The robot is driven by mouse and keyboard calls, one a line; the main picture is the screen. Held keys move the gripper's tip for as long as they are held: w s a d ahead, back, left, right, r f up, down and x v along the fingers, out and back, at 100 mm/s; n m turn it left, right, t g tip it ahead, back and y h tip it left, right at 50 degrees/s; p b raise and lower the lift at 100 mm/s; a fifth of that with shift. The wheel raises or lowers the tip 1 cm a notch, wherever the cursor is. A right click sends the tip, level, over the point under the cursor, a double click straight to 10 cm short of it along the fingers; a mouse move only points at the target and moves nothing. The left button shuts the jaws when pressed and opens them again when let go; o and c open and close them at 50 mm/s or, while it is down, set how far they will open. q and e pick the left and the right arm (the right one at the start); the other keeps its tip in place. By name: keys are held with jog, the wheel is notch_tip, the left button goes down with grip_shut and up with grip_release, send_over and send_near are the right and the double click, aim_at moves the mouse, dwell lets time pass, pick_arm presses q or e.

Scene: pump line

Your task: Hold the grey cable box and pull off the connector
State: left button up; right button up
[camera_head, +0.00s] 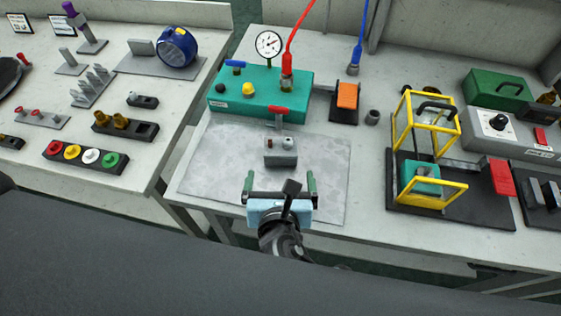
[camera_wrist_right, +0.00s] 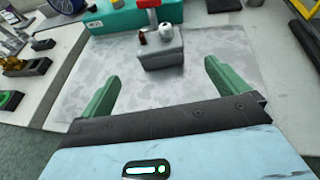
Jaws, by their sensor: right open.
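The small grey cable box (camera_head: 281,158) stands on the grey mat in front of the teal unit. It also shows in the right wrist view (camera_wrist_right: 161,57). On its top are a small dark red piece (camera_wrist_right: 143,38) and a pale round piece (camera_wrist_right: 166,30). I cannot tell for certain which is the connector. My right gripper (camera_head: 280,184) is open and empty, its green fingers spread wide on the near side of the box. In the right wrist view the box is ahead, between the fingers' lines and apart from both. My left gripper is not in view.
The teal unit (camera_head: 232,103) with a gauge and hoses stands behind the box; its red handle (camera_head: 279,110) is just beyond it. A yellow frame fixture (camera_head: 454,191) is at the right. The grey mat (camera_head: 220,160) is bare around the box. Table edge is nearby.

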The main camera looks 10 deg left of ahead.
aim_at(281, 158)
jog(key=x, duration=1)
jog(key=shift+w, duration=0.25)
